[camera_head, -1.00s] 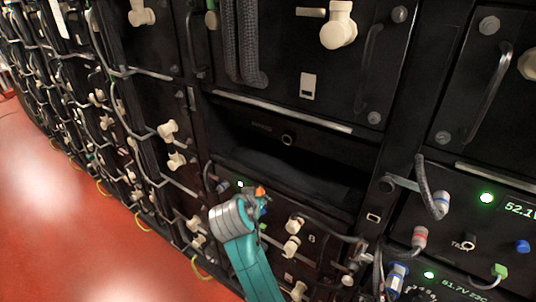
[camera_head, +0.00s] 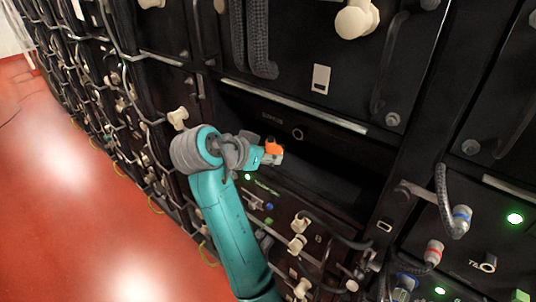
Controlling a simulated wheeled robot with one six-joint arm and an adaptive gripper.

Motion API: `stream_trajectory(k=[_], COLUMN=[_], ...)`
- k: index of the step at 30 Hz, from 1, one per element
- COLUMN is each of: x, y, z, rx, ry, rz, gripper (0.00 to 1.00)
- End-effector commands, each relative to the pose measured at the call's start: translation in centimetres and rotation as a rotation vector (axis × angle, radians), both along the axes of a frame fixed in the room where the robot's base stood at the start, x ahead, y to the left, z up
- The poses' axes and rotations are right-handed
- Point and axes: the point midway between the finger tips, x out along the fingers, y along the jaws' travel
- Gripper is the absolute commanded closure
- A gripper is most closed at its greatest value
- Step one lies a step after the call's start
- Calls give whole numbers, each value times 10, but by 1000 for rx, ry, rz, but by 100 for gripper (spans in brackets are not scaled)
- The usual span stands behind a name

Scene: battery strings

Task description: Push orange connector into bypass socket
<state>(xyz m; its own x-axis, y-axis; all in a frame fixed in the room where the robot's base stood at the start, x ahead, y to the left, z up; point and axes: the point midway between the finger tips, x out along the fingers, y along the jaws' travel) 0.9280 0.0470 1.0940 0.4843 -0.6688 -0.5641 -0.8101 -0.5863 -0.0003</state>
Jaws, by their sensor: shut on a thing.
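The orange connector (camera_head: 273,147) is at the tip of my gripper (camera_head: 270,156), which is shut on it. My teal and grey arm reaches up from the bottom of the view, and the gripper is in front of the dark open bay, left of its middle. A round socket (camera_head: 298,134) sits on the black panel strip above the bay, to the right of and slightly above the connector. The label beside it is too small to read. The connector looks apart from the socket; the depth between them is hard to tell.
A black unit with green and blue connectors (camera_head: 269,207) and white plugs (camera_head: 298,235) is below the bay. Looped cables and a blue-ringed plug (camera_head: 461,219) are at the right. A large white knob (camera_head: 356,20) juts out above. Red floor (camera_head: 75,200) is free at the left.

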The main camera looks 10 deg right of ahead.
Motion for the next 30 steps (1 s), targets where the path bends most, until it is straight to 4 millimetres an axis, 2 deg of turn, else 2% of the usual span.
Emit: stream_trajectory(k=[4,24,30], x=[-1,28,33], y=[2,-40,-45], z=[1,0,1], rx=[-1,-1,-1], ry=[-2,-2,-3], rz=[-3,-4,-1], gripper=[100,100,100])
